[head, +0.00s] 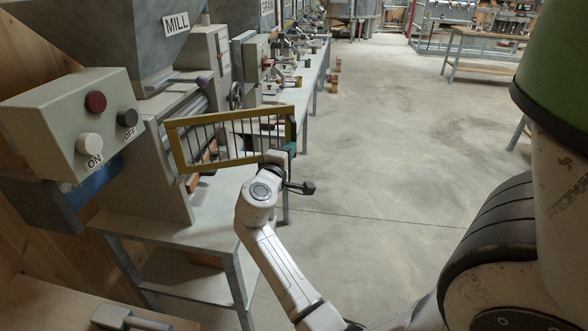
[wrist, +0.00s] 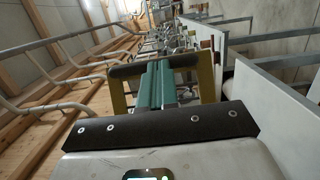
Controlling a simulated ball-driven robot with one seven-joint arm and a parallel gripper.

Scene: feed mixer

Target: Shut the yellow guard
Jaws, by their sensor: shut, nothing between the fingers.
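The yellow guard (head: 230,114) is a flat yellow frame with dark upright bars. It stands out from the mill machine, swung away from its front and open. My gripper (head: 291,149) is at the lower right end of the guard in the head view. In the wrist view the green fingers of my gripper (wrist: 155,72) are together with nothing between them. The guard's yellow frame (wrist: 207,77) shows around and beyond the fingers there. Whether the fingers touch the guard I cannot tell.
A control box (head: 62,122) with ON and OFF buttons stands at the left, near the MILL hopper (head: 130,35). A grey metal stand (head: 190,232) is below the guard. The concrete floor (head: 400,130) to the right is clear. More machines line the left wall.

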